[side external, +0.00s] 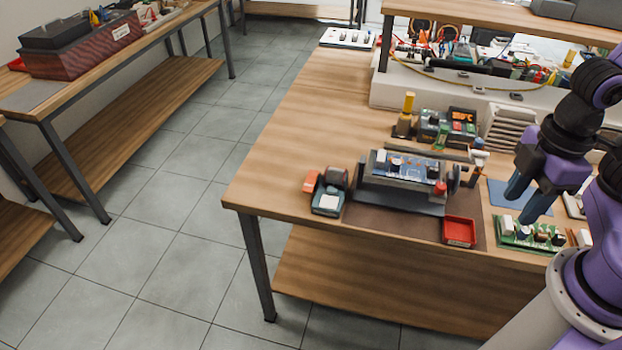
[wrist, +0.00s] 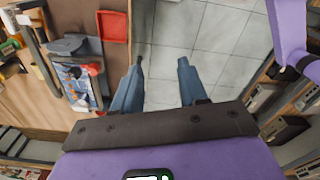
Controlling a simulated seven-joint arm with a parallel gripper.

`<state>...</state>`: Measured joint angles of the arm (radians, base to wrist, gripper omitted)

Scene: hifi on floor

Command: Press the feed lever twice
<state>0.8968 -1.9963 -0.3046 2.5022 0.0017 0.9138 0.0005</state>
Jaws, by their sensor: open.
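I cannot tell for sure which part is the feed lever. A grey holder (side external: 400,200) with a blue circuit board (side external: 408,165) stands near the table's front edge, with a round red part (side external: 439,188) at its right end. A thin bar with a pale-topped upright handle (side external: 478,157) stands behind its right end. The circuit board also shows at the left of the wrist view (wrist: 75,83). My gripper (side external: 520,207) is open and empty, to the right of the holder and apart from it. In the wrist view its blue fingers (wrist: 161,62) are spread above floor tiles.
A red tray (side external: 459,231) lies at the front edge, also seen in the wrist view (wrist: 112,27). A green circuit board (side external: 530,236) lies below my gripper. A small dark device (side external: 328,195) sits left of the holder.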

